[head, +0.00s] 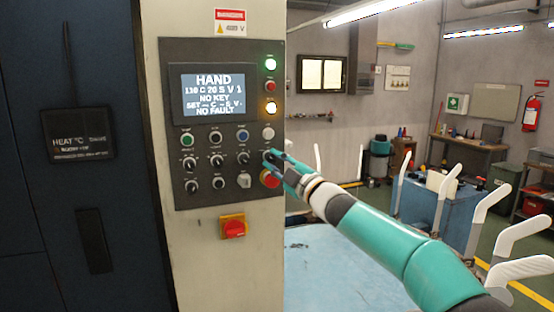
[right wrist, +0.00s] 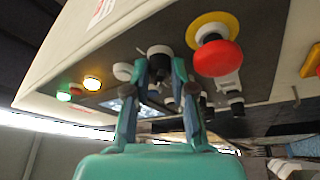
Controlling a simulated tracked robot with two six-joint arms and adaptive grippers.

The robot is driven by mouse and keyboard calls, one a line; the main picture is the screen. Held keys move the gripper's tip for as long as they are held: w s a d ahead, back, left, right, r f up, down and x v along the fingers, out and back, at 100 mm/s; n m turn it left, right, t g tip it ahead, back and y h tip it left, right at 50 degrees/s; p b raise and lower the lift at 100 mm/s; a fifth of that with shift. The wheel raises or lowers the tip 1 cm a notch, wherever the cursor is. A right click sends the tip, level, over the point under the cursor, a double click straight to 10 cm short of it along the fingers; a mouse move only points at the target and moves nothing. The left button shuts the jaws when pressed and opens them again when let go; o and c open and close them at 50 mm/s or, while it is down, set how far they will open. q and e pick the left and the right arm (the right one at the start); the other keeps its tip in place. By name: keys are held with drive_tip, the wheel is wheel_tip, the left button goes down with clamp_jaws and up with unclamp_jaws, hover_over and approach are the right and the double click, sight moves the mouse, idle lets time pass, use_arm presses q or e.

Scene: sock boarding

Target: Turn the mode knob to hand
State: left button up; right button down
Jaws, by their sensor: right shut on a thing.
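The control panel (head: 177,110) is on the machine's pale front, and its display (head: 212,95) reads "HAND", with "NO KEY" and "NO FAULT" below. My right gripper (head: 270,159) reaches in from the right to the panel's right edge, above the red emergency stop (head: 268,179). In the right wrist view, my right gripper (right wrist: 160,66) is shut on a dark knob (right wrist: 159,51), with one finger on each side. Its pointer and label cannot be read, and in the head view the fingers cover it. My left gripper is not in view.
The emergency stop (right wrist: 217,57) is close beside the fingers. Several knobs and buttons sit left of the gripper, and a red-yellow switch (head: 233,228) is below the panel. Green (head: 270,64) and amber (head: 271,107) lamps glow. A blue surface (head: 335,275) lies below my arm.

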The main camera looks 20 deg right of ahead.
drive_tip(key=shift+a+f+n, duration=0.1)
drive_tip(key=shift+f+n, duration=0.1)
drive_tip(key=shift+n, duration=0.1)
drive_tip(key=c, duration=1)
unclamp_jaws()
drive_tip(key=shift+s, duration=0.1)
drive_tip(key=shift+s+f, duration=0.1)
drive_tip(key=shift+r+v, duration=0.15)
drive_tip(key=shift+v, duration=1.75)
drive_tip(key=shift+r+v, duration=0.1)
drive_tip(key=shift+v, duration=1.8)
